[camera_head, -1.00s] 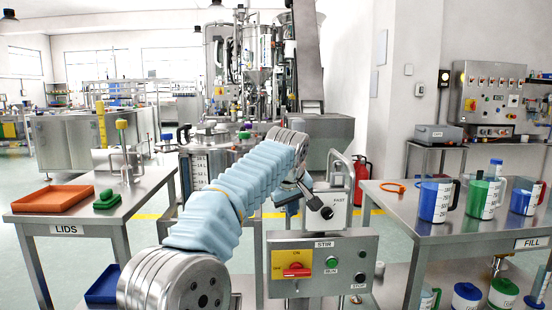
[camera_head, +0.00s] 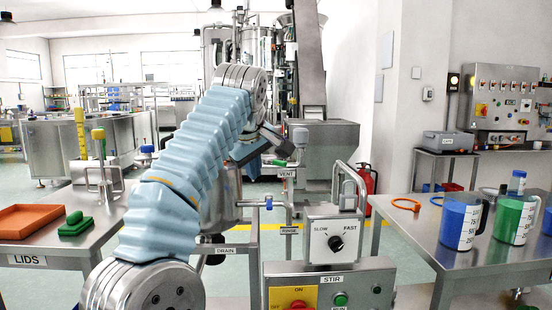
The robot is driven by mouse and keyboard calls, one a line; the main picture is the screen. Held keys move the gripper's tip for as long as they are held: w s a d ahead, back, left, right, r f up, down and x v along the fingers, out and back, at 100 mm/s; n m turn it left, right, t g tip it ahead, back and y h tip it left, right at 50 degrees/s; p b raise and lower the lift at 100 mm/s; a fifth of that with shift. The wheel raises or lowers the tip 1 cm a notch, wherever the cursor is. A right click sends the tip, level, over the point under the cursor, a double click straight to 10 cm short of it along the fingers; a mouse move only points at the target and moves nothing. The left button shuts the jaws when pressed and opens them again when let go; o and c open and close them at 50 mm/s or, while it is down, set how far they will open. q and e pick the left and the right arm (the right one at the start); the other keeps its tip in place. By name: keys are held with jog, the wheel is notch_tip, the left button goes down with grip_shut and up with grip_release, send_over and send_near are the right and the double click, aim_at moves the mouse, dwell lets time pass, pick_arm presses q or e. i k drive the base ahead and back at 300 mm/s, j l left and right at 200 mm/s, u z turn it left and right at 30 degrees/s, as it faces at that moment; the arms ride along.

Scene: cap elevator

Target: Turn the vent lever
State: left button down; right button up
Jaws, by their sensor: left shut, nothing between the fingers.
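The VENT label (camera_head: 287,172) hangs on the pipework in the middle of the view, just right of my left arm. My right gripper is not in view.
A blue-handled valve (camera_head: 268,203) sits below the VENT label, near the RINSE (camera_head: 290,229) and DRAIN (camera_head: 225,250) labels. The SLOW/FAST dial box (camera_head: 335,239) stands on the STIR panel (camera_head: 331,279). Side tables hold lids (camera_head: 75,225) at left and jugs (camera_head: 461,221) at right.

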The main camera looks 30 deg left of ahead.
aim_at(278, 163)
jog(key=i+j, duration=0.3)
jog(key=i, duration=0.15)
jog(key=i+j, duration=0.35)
jog(key=i, duration=0.1)
